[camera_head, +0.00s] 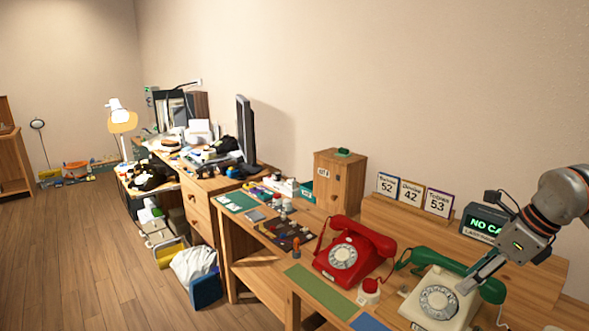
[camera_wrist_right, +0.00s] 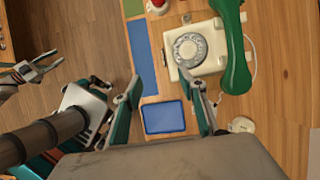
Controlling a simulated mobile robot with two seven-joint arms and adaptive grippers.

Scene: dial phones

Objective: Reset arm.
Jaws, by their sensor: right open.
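My right gripper (camera_head: 470,284) hangs over the cream dial phone (camera_head: 438,303) at the lower right of the head view. Its fingers stand apart and empty in the right wrist view (camera_wrist_right: 167,95). There the cream phone (camera_wrist_right: 192,46) lies beyond the fingertips, with its green handset (camera_wrist_right: 234,45) on its right side. A red dial phone (camera_head: 346,254) stands to the left of the cream one. My left gripper (camera_wrist_right: 28,70) shows only at the left of the wrist view, with its fingers apart and nothing between them. It is away from the desk.
A green mat (camera_head: 318,291) and a red button (camera_head: 369,290) lie by the phones. A dark display (camera_head: 484,223) and number cards (camera_head: 411,193) stand behind. A blue pad (camera_wrist_right: 164,117) lies below the gripper. The floor (camera_head: 90,260) at left is clear.

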